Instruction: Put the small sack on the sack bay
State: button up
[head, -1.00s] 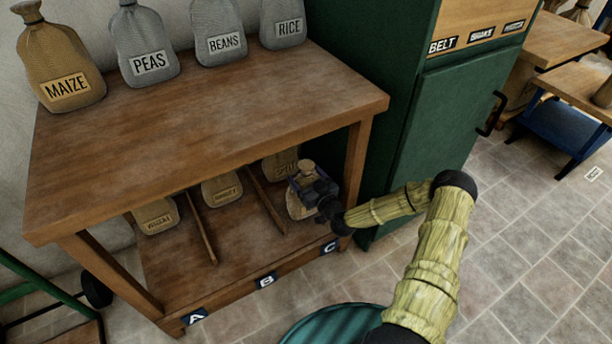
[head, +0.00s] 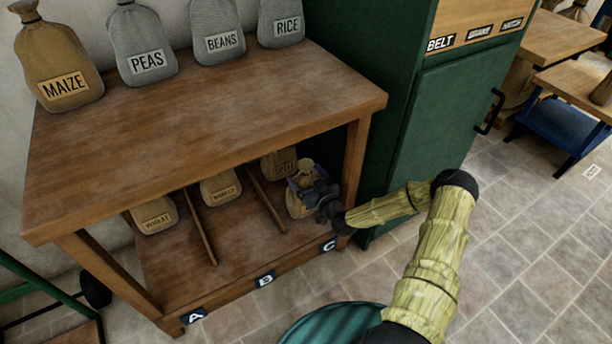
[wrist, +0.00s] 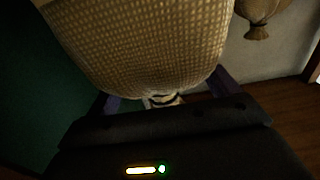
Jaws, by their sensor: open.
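A small tan sack (head: 297,207) stands in the front of compartment C on the lower shelf (head: 236,254). My gripper (head: 303,181) is at this sack with its jaws open, one finger to each side. In the wrist view the sack's woven body (wrist: 145,40) fills the upper middle, close to the gripper, with the purple fingers (wrist: 165,98) partly hidden beside it. Whether the fingers touch the sack cannot be told. Behind it in C stands another sack (head: 280,164), its label partly hidden.
Compartments A and B hold a wheat sack (head: 155,216) and another labelled sack (head: 221,189) at the back, with bare boards in front. Thin dividers (head: 268,200) and the tabletop (head: 205,125) bound the space. A green cabinet (head: 420,140) stands close on the right.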

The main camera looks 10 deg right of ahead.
jog(key=p+v, duration=0.4)
jog(key=v, duration=0.7)
jog(key=shift+s, duration=0.2)
jog(key=s+a+r+m+g+h, duration=0.1)
jog(key=s+a+r+g+h, duration=0.1)
jog(key=s+r+g, duration=0.5)
jog(key=s+a+r+m+g+h, duration=0.2)
jog(key=s+r+g, duration=0.5)
jog(key=s+r, duration=0.5)
notch_tip(320, 180, up, 5)
jog(key=shift+r+m+g+h, duration=0.2)
jog(key=shift+m+g+h, duration=0.1)
jog(key=shift+h, duration=0.5)
